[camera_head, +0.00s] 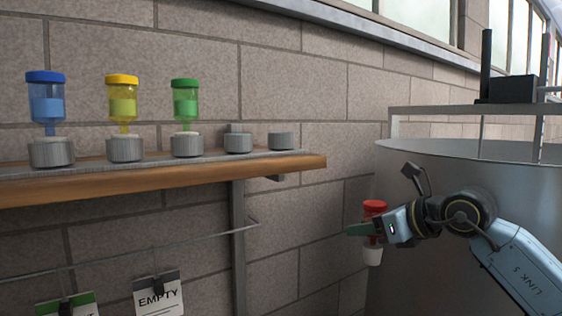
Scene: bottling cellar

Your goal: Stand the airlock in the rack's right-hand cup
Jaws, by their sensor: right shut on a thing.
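The airlock with a red cap (374,206) and a pale lower end is held upright in my right gripper (368,229). The gripper is shut around its middle, hiding much of its body. It hangs in the air below and to the right of the wooden shelf's right end. The rack (215,157) lies on the shelf with a row of grey cups. My left gripper is not in view.
Blue (46,104), yellow (122,101) and green (185,101) airlocks stand in the rack's left cups. A large metal tank (460,165) stands behind my right arm. Below the wooden shelf (170,180) are a thin rail (150,254) and hanging tags, one reading EMPTY (158,298).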

